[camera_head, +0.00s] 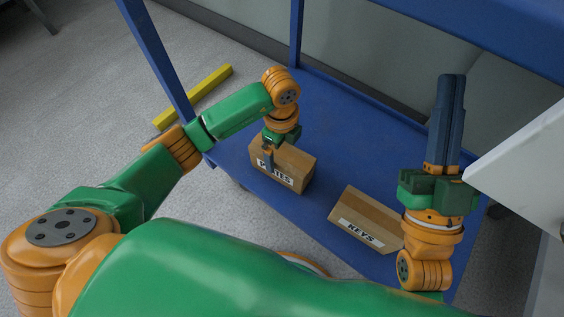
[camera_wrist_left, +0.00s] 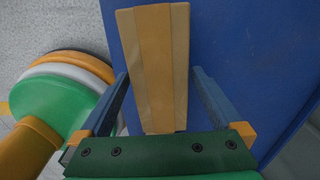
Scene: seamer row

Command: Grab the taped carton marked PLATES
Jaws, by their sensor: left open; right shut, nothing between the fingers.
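The taped carton marked PLATES (camera_head: 284,168) stands on the lower shelf of a blue cart. My left gripper (camera_head: 268,158) is over it, and one finger hangs in front of its labelled face, hiding part of the label. In the left wrist view the carton's taped top (camera_wrist_left: 155,65) lies between the two open fingers of my left gripper (camera_wrist_left: 162,95), with a gap on each side. My right gripper (camera_head: 450,110) is shut and empty, pointing up at the right of the head view.
A second taped carton, marked KEYS (camera_head: 368,216), lies on the blue shelf (camera_head: 340,125) to the right of the PLATES carton. A blue cart post (camera_head: 158,60) stands left of my left forearm. A yellow bar (camera_head: 195,96) lies on the floor. A white panel (camera_head: 525,165) is at the right.

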